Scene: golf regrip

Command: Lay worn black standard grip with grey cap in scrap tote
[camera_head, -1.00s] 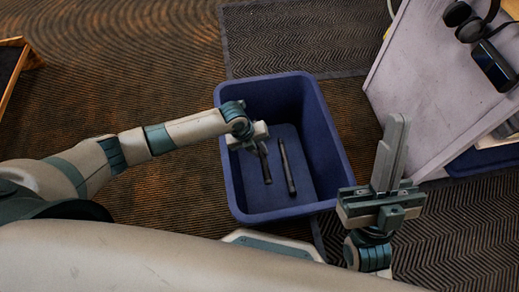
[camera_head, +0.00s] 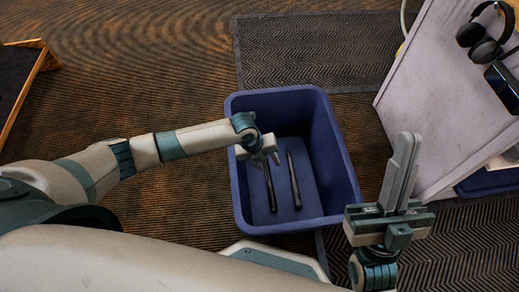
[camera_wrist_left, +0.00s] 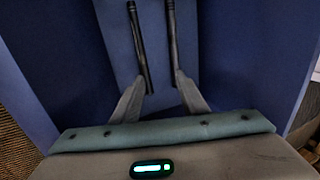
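Two dark, rod-like grips lie side by side in the blue scrap tote (camera_head: 345,180): a left one (camera_head: 271,192) and a right one (camera_head: 294,180). Both look black; I cannot make out a grey cap on either. My left gripper (camera_head: 267,163) is inside the tote, above the near-side ends of neither but over the far ends of the grips. In the left wrist view its fingers are spread, with the left grip (camera_wrist_left: 138,45) and right grip (camera_wrist_left: 172,45) beyond them, and nothing is clamped. My right gripper (camera_head: 406,142) is outside the tote, its fingers together, pointing up and empty.
A pale table (camera_head: 425,95) with headphones (camera_head: 482,40) and a dark device (camera_head: 503,85) stands at right. Dark mats (camera_head: 305,50) lie on the brown floor. A wood-edged dark item (camera_head: 30,75) is at far left. The tote walls surround my left gripper.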

